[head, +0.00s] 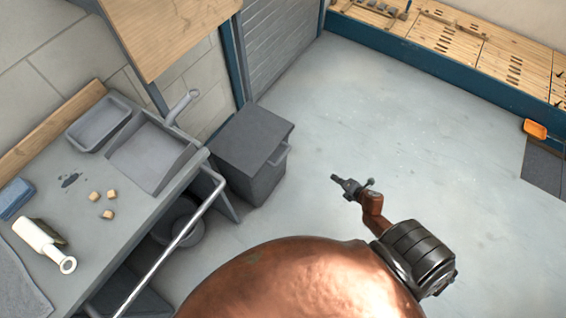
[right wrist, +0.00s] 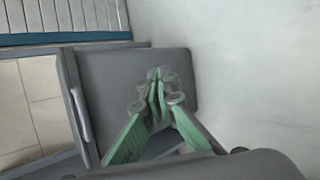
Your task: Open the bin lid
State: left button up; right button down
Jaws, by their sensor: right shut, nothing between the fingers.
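The bin (head: 250,180) is a dark grey box on the floor beside the sink counter. Its flat lid (head: 252,137) looks shut, and a handle (head: 279,154) sticks out from its right side. My right gripper (head: 335,179) is to the right of the bin, apart from it in the head view. In the right wrist view its green fingers (right wrist: 157,92) are shut with nothing between them. A grey flat surface that looks like the bin lid (right wrist: 115,75) lies behind them there. My left gripper is not in view.
A wooden board (head: 165,30) overhangs above. The floor (head: 400,130) right of the bin is clear.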

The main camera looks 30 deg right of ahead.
jog(key=w+a+r+n+y+b, duration=0.25)
jog(key=w+a+n+b, duration=0.3)
jog(key=n, duration=0.35)
jog(key=w+a+r+n+y+b, duration=0.25)
jog(key=w+a+n+b, duration=0.35)
jog(key=n, duration=0.4)
jog(key=d+f+b+x, duration=0.1)
jog(key=b+x, duration=0.4)
jog(key=x, duration=0.4)
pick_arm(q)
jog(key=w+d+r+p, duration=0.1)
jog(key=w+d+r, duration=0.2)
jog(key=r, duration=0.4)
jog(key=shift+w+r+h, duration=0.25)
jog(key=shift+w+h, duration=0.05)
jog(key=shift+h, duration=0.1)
pick_arm(e)
jog(key=shift+t, duration=0.3)
jog(key=r, duration=0.4)
jog(key=shift+w+a+r, duration=0.15)
jog(key=shift+a+r, duration=0.15)
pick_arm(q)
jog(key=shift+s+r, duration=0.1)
